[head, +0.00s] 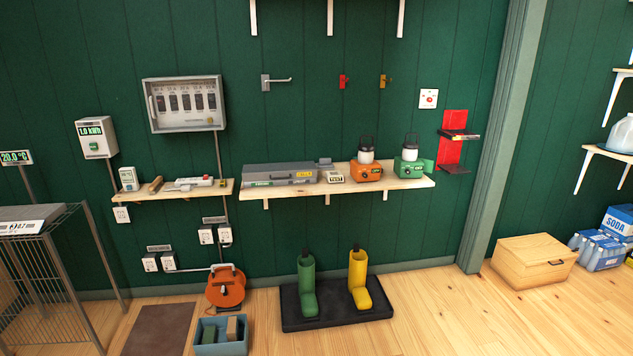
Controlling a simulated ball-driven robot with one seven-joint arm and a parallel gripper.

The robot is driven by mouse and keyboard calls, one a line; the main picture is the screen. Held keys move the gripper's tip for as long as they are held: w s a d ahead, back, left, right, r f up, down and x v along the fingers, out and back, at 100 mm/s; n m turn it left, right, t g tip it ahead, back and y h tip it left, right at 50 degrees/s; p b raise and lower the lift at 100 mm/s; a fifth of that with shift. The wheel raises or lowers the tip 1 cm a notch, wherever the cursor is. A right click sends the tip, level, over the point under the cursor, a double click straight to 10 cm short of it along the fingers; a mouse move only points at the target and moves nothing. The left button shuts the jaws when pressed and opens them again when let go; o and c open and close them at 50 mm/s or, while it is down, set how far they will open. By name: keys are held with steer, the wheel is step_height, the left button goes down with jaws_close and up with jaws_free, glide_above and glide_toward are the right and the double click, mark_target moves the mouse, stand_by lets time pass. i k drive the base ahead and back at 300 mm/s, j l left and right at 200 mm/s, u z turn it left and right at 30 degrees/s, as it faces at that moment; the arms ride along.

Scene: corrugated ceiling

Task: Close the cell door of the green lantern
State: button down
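The green lantern (408,168) stands upright near the right end of the wooden wall shelf (290,190). It has a green base, a white globe and a dark wire handle on top. A green flap (427,166) sticks out from the right side of its base and looks like the cell door, standing open. An orange lantern (366,172) of the same shape stands just left of it, apart from it. My gripper is not in view.
A grey case (280,176) and a small TEST box (333,177) share the shelf. A red bracket (454,140) is on the wall to the right. Green and yellow boots (358,285) stand on a black tray (337,319) below.

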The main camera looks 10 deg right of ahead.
mark_target(429, 166)
steer(key=i+l+z, duration=0.15)
steer(key=i+z, duration=0.25)
steer(key=i, duration=0.25)
steer(key=i+j+z, duration=0.1)
steer(key=i+z, duration=0.3)
steer(key=i, duration=0.25)
steer(key=i+j+z, duration=0.4)
steer(key=i, duration=0.3)
steer(key=i+l, duration=0.15)
steer(key=i, duration=0.35)
steer(key=i+l, duration=0.2)
steer(key=i, duration=0.3)
steer(key=i+l+z, duration=0.1)
steer(key=i, duration=0.4)
